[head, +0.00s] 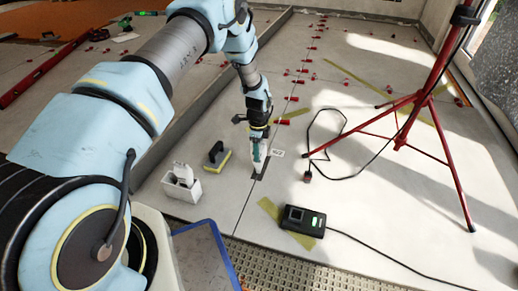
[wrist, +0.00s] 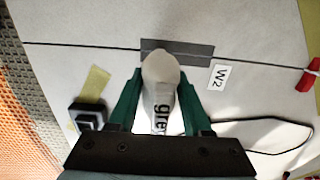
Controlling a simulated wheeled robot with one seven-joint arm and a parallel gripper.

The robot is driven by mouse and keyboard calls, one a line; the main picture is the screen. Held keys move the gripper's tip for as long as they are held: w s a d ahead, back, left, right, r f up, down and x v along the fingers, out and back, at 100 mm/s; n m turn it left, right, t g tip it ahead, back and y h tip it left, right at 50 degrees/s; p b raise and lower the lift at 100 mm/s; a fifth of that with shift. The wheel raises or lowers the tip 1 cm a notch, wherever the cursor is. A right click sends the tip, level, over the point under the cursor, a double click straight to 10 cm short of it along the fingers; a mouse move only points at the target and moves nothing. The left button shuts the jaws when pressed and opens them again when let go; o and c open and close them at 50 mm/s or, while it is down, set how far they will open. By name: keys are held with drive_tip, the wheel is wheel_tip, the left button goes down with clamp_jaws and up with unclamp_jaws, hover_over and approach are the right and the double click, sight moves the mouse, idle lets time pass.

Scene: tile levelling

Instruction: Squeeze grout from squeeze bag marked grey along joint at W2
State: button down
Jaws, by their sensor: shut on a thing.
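My gripper (wrist: 160,100) is shut on the squeeze bag (wrist: 160,85), whose pale side shows part of the word "grey". In the wrist view the bag's rounded end lies over the near edge of a dark grey strip (wrist: 195,48) on the joint, beside the W2 label (wrist: 219,77). In the head view my gripper (head: 257,152) points down over the dark strip (head: 261,169), left of the W2 label (head: 278,153). The bag's tip is hidden, so I cannot tell whether it touches the floor.
A white box (head: 181,187) holding a pale item and a yellow-edged float (head: 216,158) stand to the left. A black device (head: 300,221) with a cable lies in front right. A red tripod (head: 400,142) stands at right. Several red clips (head: 295,98) line the joints beyond.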

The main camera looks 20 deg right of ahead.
drive_tip(key=shift+s+a+p, duration=0.35)
drive_tip(key=shift+s, duration=0.05)
drive_tip(key=shift+s+a, duration=0.1)
drive_tip(key=shift+s+a+p, duration=0.6)
drive_tip(key=shift+s+p, duration=0.05)
drive_tip(key=shift+p, duration=0.05)
drive_tip(key=shift+s+a, duration=0.15)
drive_tip(key=shift+s+a+p, duration=0.5)
drive_tip(key=shift+s+p, duration=0.05)
drive_tip(key=shift+p, duration=0.1)
drive_tip(key=shift+s+a, duration=0.15)
drive_tip(key=shift+s+a+p, duration=0.5)
drive_tip(key=shift+s+p, duration=0.05)
drive_tip(key=shift+p, duration=0.05)
drive_tip(key=shift+s+a, duration=0.1)
